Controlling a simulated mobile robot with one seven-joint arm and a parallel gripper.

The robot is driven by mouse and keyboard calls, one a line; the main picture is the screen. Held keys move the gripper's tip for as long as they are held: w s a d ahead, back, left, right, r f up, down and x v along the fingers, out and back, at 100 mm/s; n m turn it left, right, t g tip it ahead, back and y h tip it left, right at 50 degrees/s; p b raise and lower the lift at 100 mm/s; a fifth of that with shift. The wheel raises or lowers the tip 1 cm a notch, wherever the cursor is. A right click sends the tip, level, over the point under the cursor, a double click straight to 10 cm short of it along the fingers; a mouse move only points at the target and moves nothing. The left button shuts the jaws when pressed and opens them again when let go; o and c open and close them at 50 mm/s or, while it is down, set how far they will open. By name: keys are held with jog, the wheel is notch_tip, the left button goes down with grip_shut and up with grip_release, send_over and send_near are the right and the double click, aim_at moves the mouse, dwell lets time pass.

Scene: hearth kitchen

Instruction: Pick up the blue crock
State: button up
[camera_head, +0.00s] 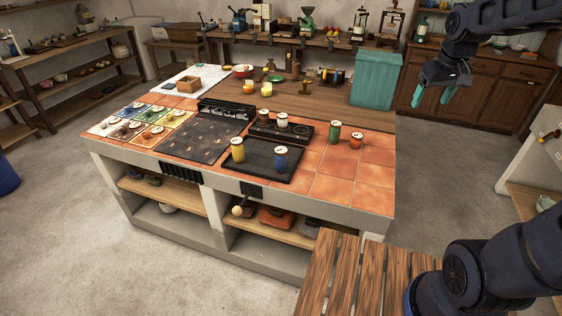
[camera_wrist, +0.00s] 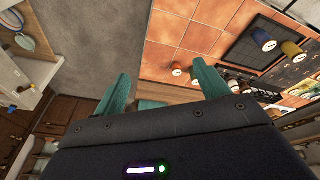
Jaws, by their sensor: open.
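The blue crock (camera_head: 280,160) stands upright on the dark tray (camera_head: 262,172) at the front of the island, with a pale round lid. A yellow crock (camera_head: 237,150) stands to its left on the same tray. In the wrist view the blue crock (camera_wrist: 291,49) shows small at the upper right, beside the yellow crock (camera_wrist: 263,40). My gripper (camera_head: 447,94) is open and empty, raised high at the upper right, well apart from the blue crock. Its teal fingers also show in the wrist view (camera_wrist: 160,88).
A green crock (camera_head: 334,132) and an orange one (camera_head: 356,140) stand on the tiles right of the tray. Two more crocks stand on a dark stand (camera_head: 281,132) behind it. Bare tiles (camera_head: 345,180) lie at the right. A slatted wooden top (camera_head: 345,280) is in front.

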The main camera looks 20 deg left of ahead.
jog(key=w+a+f+n+g, duration=0.1)
jog(key=w+a+f+n, duration=0.15)
jog(key=a, duration=0.25)
jog(key=w+a+f+n, duration=0.1)
jog(key=w+a, duration=0.2)
jog(key=a, duration=0.3)
jog(key=n+g, duration=0.2)
jog(key=n, duration=0.5)
send_over(281, 150)
jog(key=shift+h, duration=0.3)
jog(key=f, duration=1.9)
jog(key=shift+w+d+f, duration=0.25)
jog(key=shift+d+f, duration=0.05)
jog(key=shift+f, duration=0.1)
jog(key=shift+s+a+f, duration=0.1)
jog(key=shift+a+f, duration=0.1)
jog(key=shift+f, duration=0.3)
notch_tip(281, 150, down, 10)
jog(key=shift+a+f, duration=0.1)
jog(key=shift+a, duration=0.05)
jog(key=shift+c, duration=0.2)
